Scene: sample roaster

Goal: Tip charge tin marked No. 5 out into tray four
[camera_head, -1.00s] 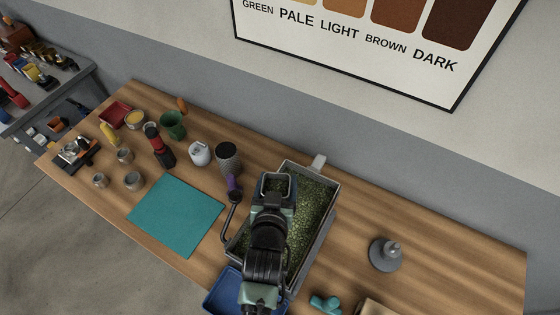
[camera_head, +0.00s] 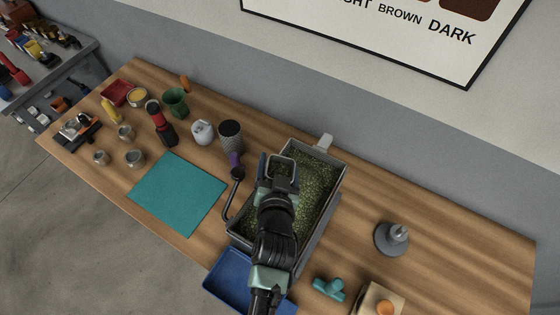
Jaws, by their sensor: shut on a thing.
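My gripper (camera_head: 280,172) is over the far end of a grey-walled bin (camera_head: 325,213) filled with green beans. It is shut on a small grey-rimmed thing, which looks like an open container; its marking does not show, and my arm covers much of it. Three small metal tins stand at the left of the bench: one at the front left (camera_head: 100,157), one to its right (camera_head: 134,158) and one behind (camera_head: 126,132). No numbers are readable on them. A blue tray (camera_head: 228,282) lies in front of the bin, partly behind my arm. I cannot tell which tray is number four.
A crank handle (camera_head: 228,198) stands close left of the bin. A teal mat (camera_head: 178,194) lies clear. A grey weighted stand (camera_head: 391,238) is at right, with bare wood around it.

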